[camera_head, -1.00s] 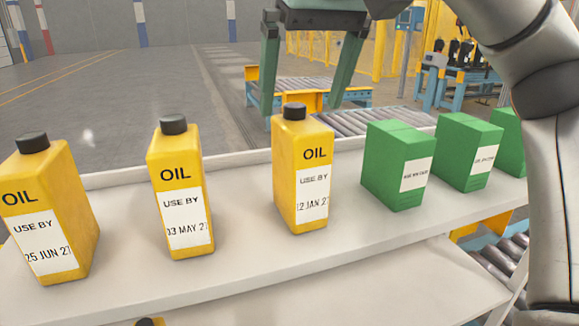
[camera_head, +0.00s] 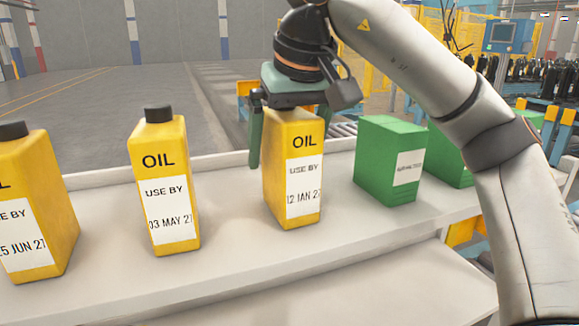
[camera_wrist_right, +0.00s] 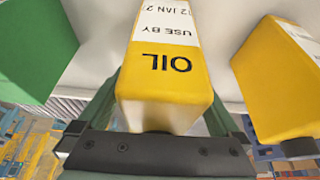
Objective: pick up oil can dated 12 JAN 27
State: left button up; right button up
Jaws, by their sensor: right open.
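The yellow oil can labelled 12 JAN 27 (camera_head: 291,185) stands upright on the white shelf, with its cap hidden by my gripper in the head view. It shows upside down in the right wrist view (camera_wrist_right: 165,70). My right gripper (camera_head: 285,140) is open, coming down over the can's top. One green finger is left of the can in the head view; the other is mostly hidden. In the right wrist view, the fingers lie on either side of the can; contact is not clear. My left gripper is not in view.
On the white shelf (camera_head: 350,255), the 03 MAY 27 can (camera_head: 165,180) and the 25 JUN 27 can (camera_head: 35,200) stand left. Green boxes (camera_head: 388,165) stand close on the right. Another yellow can (camera_wrist_right: 275,80) is close beside in the right wrist view.

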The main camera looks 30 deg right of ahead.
grip_shut()
dwell(0.8)
jog(key=shift+r, duration=0.15)
